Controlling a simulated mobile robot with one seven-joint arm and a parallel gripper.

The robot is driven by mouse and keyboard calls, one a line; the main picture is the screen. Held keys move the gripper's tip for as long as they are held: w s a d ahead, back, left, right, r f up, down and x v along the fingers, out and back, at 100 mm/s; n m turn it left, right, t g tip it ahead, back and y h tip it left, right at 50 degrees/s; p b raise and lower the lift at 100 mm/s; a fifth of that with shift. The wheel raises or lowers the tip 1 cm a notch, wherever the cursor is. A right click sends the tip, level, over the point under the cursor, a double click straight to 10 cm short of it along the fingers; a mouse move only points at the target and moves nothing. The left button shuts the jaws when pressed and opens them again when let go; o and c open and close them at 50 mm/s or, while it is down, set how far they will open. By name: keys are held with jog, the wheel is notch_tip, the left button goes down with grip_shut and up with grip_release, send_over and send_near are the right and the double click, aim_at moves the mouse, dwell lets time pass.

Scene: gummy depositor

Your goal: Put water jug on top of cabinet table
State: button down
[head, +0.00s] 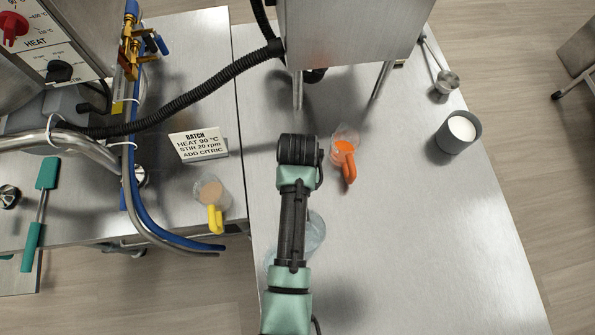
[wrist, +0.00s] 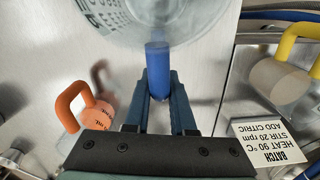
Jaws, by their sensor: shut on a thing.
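The water jug (wrist: 150,20) is clear, with dark printed marks and a blue handle. My gripper (wrist: 158,98) is shut on the blue handle, with a finger on each side. In the head view the jug (head: 313,236) shows as a pale bluish clear shape partly behind my arm, over the right steel table (head: 410,240). My gripper is hidden by my arm there. I cannot tell whether the jug touches the tabletop. Which surface is the cabinet table is not clear from the frames.
An orange-handled jug (head: 345,150) stands just right of my arm. A yellow-handled jug (head: 213,195) and a batch sign (head: 198,144) stand on the left table. A grey cup (head: 458,132) is at right. A steel machine (head: 350,30) stands behind. The right table's front is clear.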

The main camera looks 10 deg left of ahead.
jog(key=shift+f, duration=0.55)
jog(key=c, duration=0.8)
grip_release()
jog(key=shift+o, duration=0.2)
jog(key=shift+r, duration=0.15)
